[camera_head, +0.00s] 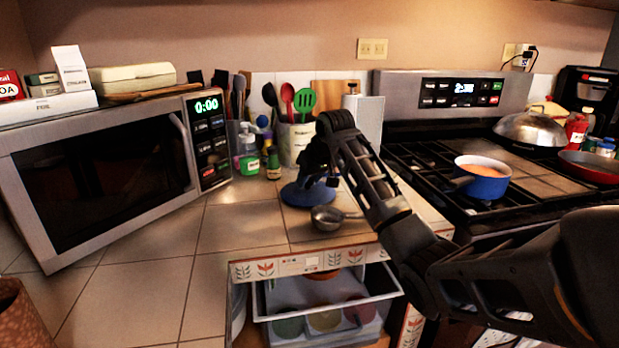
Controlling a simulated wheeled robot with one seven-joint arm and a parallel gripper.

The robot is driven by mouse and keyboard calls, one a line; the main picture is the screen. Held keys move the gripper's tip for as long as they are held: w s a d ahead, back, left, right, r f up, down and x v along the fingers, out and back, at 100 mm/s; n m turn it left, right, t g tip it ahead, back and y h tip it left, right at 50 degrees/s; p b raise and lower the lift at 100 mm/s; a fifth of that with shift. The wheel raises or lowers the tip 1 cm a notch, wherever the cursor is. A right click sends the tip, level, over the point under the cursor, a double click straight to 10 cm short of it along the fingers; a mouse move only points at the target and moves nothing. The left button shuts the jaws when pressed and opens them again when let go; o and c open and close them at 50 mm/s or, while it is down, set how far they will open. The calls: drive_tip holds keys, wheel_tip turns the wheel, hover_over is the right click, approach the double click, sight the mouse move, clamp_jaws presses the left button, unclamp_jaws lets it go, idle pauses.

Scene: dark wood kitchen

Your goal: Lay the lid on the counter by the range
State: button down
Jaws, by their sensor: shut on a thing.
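A round blue lid (296,197) is at the tiled counter (240,228), left of the range (440,200). It looks roughly level, low over the tiles; I cannot tell if it touches them. My gripper (314,180) comes down over the lid and is shut on it. The gripper's fingers and the wrist hide the grip itself and part of the lid. A small metal cup with a handle (326,218) lies just in front of the lid. A blue pot (482,182) with orange contents sits uncovered on the range.
A utensil crock (297,146), a soap bottle (248,150) and a small dark bottle (273,164) stand behind the lid. A microwave (100,150) fills the left. An open drawer (330,290) juts out below the counter edge. Tiles in front of the microwave are clear.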

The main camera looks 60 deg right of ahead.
drive_tip(key=shift+f, duration=0.15)
drive_tip(key=c, duration=0.7)
unclamp_jaws()
drive_tip(key=shift+r, duration=0.2)
drive_tip(key=v, duration=1.2)
drive_tip(key=shift+d, duration=0.1)
